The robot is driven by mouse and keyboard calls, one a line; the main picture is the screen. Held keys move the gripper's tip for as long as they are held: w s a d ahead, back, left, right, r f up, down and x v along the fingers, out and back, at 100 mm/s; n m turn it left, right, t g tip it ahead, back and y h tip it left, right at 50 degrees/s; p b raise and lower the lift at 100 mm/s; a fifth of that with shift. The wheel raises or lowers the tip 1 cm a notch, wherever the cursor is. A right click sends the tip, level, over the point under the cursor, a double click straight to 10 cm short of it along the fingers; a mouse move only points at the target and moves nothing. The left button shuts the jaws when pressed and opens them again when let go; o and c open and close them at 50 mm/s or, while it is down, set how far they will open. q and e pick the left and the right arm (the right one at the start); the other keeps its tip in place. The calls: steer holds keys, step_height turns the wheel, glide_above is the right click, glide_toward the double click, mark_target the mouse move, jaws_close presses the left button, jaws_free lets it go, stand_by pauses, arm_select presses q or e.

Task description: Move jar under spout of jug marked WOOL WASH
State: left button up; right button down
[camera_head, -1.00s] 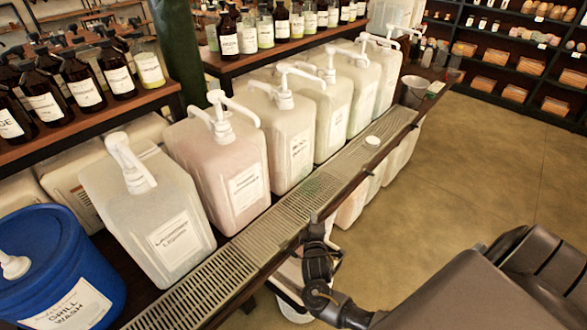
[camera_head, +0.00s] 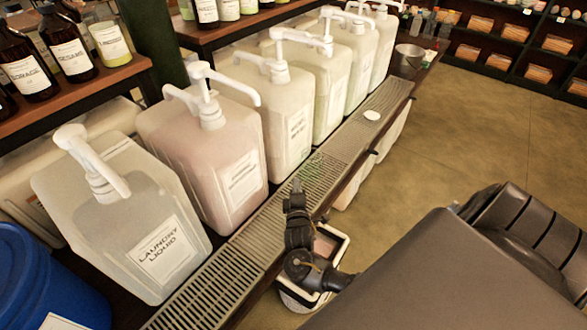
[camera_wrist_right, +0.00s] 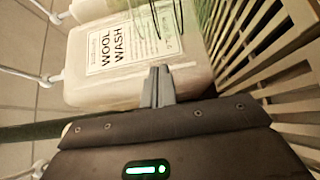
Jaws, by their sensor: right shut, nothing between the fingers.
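The jug marked WOOL WASH (camera_wrist_right: 85,75) is readable in the right wrist view, beyond my fingertips. In the head view it appears to be the third large white jug (camera_head: 262,105), though its label is small there. A faint, green-tinted clear shape, likely the glass jar (camera_head: 318,168), stands on the slatted drip tray in front of the jugs. Its green edges and dark curved lines also show at the top of the wrist view (camera_wrist_right: 205,12). My right gripper (camera_head: 297,186) is shut and empty over the tray edge, just short of the jar. My left gripper is not in view.
The slatted drip tray (camera_head: 243,262) runs along the jugs' front. A pink-tinted jug (camera_head: 215,165) and the LAUNDRY LIQUID jug (camera_head: 135,220) stand left of the third jug. A white round disc (camera_head: 372,115) lies farther along the tray. The floor (camera_head: 470,140) is clear.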

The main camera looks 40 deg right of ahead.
mark_target(311, 164)
steer(key=shift+w+d+r, duration=0.15)
steer(key=shift+w+d, duration=0.05)
steer(key=shift+d, duration=0.05)
steer(key=p+x, duration=0.1)
steer(key=x, duration=0.8)
steer(key=shift+w, duration=0.15)
